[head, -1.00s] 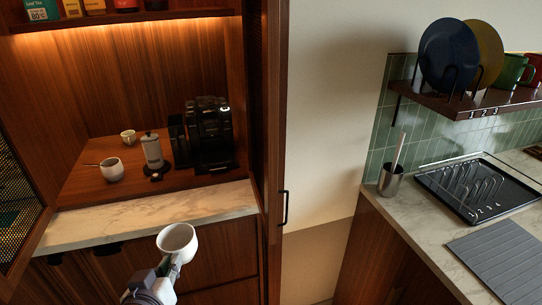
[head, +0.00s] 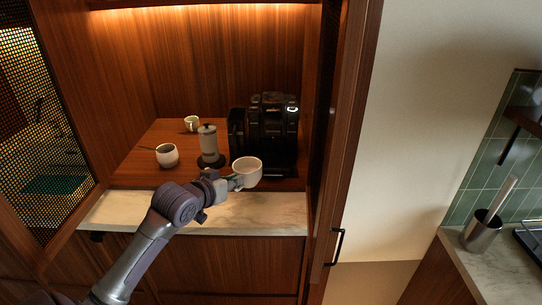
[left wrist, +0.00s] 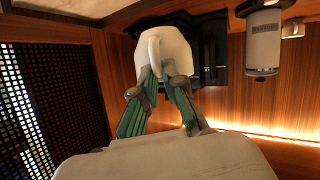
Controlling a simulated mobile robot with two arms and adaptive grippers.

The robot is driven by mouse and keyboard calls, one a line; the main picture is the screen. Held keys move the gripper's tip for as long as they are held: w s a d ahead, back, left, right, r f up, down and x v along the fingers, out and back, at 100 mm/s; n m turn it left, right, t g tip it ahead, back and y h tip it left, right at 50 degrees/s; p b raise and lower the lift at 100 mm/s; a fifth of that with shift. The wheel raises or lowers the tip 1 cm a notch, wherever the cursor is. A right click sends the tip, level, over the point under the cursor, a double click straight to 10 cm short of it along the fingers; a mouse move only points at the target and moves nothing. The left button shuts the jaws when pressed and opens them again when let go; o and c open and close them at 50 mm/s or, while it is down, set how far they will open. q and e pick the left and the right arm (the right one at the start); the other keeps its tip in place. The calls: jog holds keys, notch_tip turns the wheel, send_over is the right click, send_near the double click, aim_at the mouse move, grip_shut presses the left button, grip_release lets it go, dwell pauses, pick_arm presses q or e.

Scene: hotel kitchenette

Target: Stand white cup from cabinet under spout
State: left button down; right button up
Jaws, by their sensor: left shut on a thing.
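The white cup (head: 247,171) is upright in the head view, just in front of the black coffee machine (head: 274,128) in the cabinet niche. My left gripper (head: 235,182) reaches in from the left and is shut on the cup's handle side. In the left wrist view the cup (left wrist: 172,52) fills the space ahead of the green-padded fingers of the gripper (left wrist: 158,84), with the dark machine (left wrist: 208,48) behind it. The spout is hard to make out in the dark machine, and I cannot tell whether the cup touches the surface. My right gripper is not in view.
A grey-white canister (head: 208,143) stands left of the machine, with a white bowl-like cup (head: 167,155) and a small mug (head: 191,123) further left. The marble ledge (head: 130,211) runs in front. A cabinet side panel (head: 347,120) rises close to the right.

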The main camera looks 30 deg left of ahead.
aim_at(255, 162)
pick_arm(q)
jog(key=w, duration=0.2)
jog(key=w+p, duration=0.1)
jog(key=w, duration=0.4)
jog(key=shift+w+a+r, duration=0.1)
jog(key=shift+a+r, duration=0.1)
jog(key=shift+r, duration=0.1)
jog(key=w, duration=0.2)
jog(key=w+p, duration=0.1)
jog(key=w, duration=0.2)
jog(key=w+p, duration=0.1)
jog(key=w, duration=0.2)
jog(key=shift+w+a+f, duration=0.1)
jog(key=shift+w+a, duration=0.15)
jog(key=shift+w+f, duration=0.1)
jog(key=shift+f, duration=0.8)
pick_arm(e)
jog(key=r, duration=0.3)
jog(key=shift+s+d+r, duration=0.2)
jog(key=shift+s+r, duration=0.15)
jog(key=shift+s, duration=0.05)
